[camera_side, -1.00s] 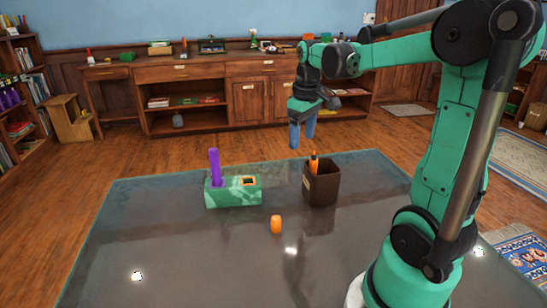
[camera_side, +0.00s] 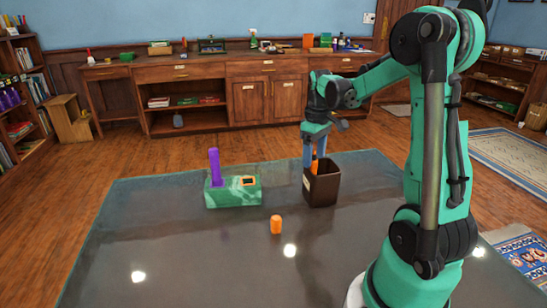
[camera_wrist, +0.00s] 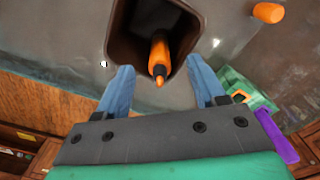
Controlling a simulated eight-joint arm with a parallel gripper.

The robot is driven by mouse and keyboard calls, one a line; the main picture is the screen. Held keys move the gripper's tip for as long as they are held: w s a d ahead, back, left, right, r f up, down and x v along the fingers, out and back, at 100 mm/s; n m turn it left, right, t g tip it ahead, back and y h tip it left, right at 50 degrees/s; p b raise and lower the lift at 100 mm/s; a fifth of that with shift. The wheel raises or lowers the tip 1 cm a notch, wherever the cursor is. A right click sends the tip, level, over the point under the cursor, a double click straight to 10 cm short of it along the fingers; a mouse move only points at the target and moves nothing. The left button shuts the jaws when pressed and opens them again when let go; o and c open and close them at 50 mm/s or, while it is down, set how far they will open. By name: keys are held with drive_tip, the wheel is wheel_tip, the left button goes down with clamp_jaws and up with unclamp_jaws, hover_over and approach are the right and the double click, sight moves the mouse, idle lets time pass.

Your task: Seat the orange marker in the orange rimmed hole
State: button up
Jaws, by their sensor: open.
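The orange marker (camera_side: 315,163) stands tip up in a dark brown cup (camera_side: 322,187). In the wrist view the marker (camera_wrist: 160,56) leans inside the cup (camera_wrist: 188,22), its tip toward my gripper. My gripper (camera_side: 313,155) is just above the cup, pointing down. In the wrist view its blue fingers (camera_wrist: 162,78) are spread, one on each side of the marker, not visibly touching it. The green block (camera_side: 222,198) holds a purple marker (camera_side: 214,166) upright in its left hole. The orange rimmed hole (camera_side: 248,181) on its right is empty.
An orange cap-like piece (camera_side: 276,225) stands on the dark table (camera_side: 200,260) in front of the block and cup. It also shows in the wrist view (camera_wrist: 268,13). The table's left and front are clear.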

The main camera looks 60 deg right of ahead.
clamp_jaws()
drive_tip(key=shift+r, duration=0.15)
